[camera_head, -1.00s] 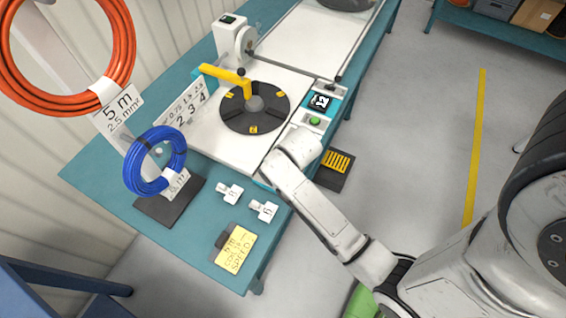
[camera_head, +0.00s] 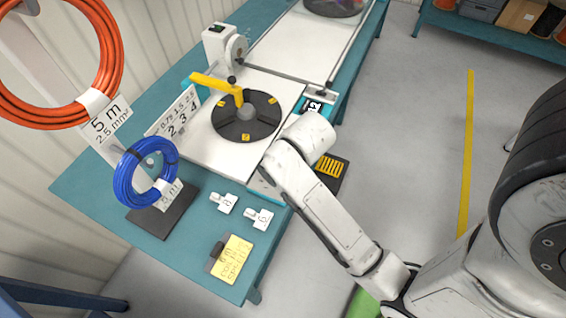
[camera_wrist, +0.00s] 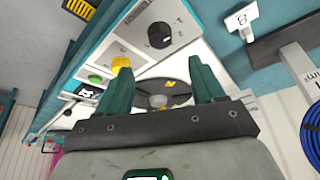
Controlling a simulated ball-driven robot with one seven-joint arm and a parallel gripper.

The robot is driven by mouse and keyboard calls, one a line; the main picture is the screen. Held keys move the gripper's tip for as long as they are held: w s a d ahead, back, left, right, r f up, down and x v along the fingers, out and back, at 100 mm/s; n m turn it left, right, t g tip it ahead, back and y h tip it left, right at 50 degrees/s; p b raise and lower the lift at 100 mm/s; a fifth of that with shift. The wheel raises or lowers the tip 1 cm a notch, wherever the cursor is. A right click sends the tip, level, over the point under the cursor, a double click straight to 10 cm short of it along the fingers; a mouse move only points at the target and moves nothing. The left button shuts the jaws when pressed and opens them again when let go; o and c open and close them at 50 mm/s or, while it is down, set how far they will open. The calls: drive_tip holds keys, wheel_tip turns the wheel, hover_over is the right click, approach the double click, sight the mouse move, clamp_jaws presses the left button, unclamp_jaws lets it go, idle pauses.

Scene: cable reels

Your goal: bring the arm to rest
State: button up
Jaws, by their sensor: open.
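My gripper shows in the wrist view (camera_wrist: 163,85) with its two green fingers wide apart and nothing between them. In the head view my white arm (camera_head: 318,195) reaches up over the front right edge of the winding machine (camera_head: 210,150); the gripper itself is hidden there behind the arm's end. Beyond the fingers in the wrist view lie the machine's control panel with a black knob (camera_wrist: 160,35), a yellow knob (camera_wrist: 121,63) and a green button (camera_wrist: 96,79), and part of the dark round reel plate (camera_wrist: 150,88).
The teal bench (camera_head: 90,190) holds a blue cable coil (camera_head: 128,185) on a stand, two white tags (camera_head: 222,203) and a yellow note (camera_head: 233,258). An orange coil (camera_head: 110,60) hangs at left. A yellow-striped black pedal (camera_head: 330,168) is on the floor. Open floor lies right.

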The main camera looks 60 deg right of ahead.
drive_tip(key=s+a+f+n+g+y+b, duration=0.2)
drive_tip(key=s+a+f+n+g+b, duration=0.1)
drive_tip(key=s+a+f, duration=0.6)
drive_tip(key=shift+s+f+n+b, duration=0.35)
drive_tip(key=shift+n+b, duration=0.35)
drive_tip(key=shift+n, duration=0.4)
